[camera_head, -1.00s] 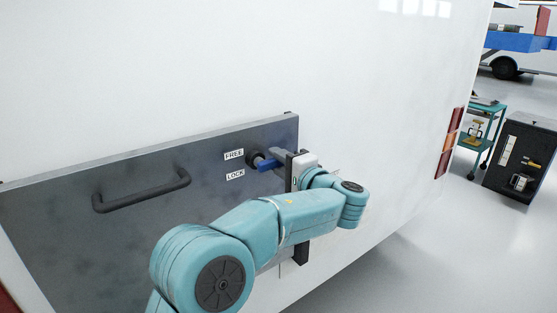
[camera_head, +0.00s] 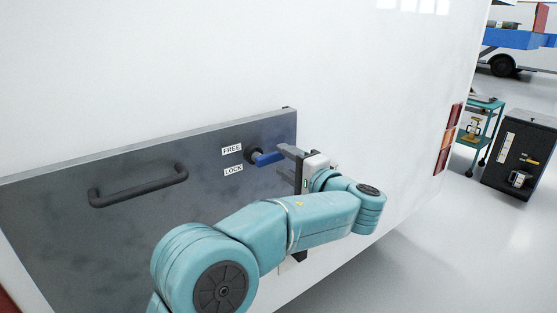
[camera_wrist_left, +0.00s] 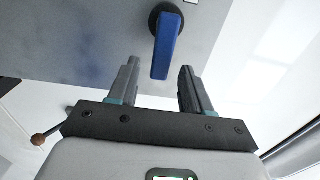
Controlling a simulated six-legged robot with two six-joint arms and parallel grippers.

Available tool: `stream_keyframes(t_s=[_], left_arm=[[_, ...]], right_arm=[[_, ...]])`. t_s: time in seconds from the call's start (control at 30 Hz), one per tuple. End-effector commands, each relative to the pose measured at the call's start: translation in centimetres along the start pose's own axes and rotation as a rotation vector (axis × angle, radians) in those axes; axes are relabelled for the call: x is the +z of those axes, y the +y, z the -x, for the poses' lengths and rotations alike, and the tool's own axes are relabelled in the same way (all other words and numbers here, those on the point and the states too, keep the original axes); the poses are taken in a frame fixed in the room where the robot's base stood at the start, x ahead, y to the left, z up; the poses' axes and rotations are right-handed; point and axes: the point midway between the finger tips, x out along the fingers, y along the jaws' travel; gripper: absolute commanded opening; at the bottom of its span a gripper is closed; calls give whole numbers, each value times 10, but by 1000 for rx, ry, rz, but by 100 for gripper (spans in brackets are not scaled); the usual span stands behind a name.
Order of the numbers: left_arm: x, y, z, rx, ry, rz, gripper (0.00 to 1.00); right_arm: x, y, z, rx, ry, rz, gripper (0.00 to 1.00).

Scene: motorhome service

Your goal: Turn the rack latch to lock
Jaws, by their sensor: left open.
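The rack latch (camera_head: 268,158) is a blue lever on a dark round hub on the grey panel. The lever points right from the hub, away from the white FREE label (camera_head: 232,150) and LOCK label (camera_head: 233,170). My left gripper (camera_head: 283,161) is open at the lever's right end. In the left wrist view, the lever (camera_wrist_left: 166,45) hangs down from its hub, and its free end shows between the two spread fingertips (camera_wrist_left: 160,68), with gaps on both sides. I cannot tell how deep it sits between them. My right gripper is out of view.
A dark bar handle (camera_head: 140,188) is on the panel's left part. The panel (camera_head: 70,230) sits in a white vehicle wall (camera_head: 390,90). A teal cart (camera_head: 486,120) and a black cabinet (camera_head: 520,155) stand far right, with clear floor before them.

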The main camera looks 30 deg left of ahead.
Motion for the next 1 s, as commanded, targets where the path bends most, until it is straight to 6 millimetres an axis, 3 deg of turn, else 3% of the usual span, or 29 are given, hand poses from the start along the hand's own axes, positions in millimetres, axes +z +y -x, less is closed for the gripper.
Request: stream_keyframes(t_s=[0.2, 0.43, 0.63, 1.0], left_arm=[[-1, 2, 62, -1, 7, 0, 49], [-1, 1, 109, -1, 5, -1, 49], [-1, 0, 126, 0, 2, -2, 49], [0, 0, 127, 0, 1, -1, 49]], right_arm=[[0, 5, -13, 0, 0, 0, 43], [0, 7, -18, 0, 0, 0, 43], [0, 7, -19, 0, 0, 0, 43], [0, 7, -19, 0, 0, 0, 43]])
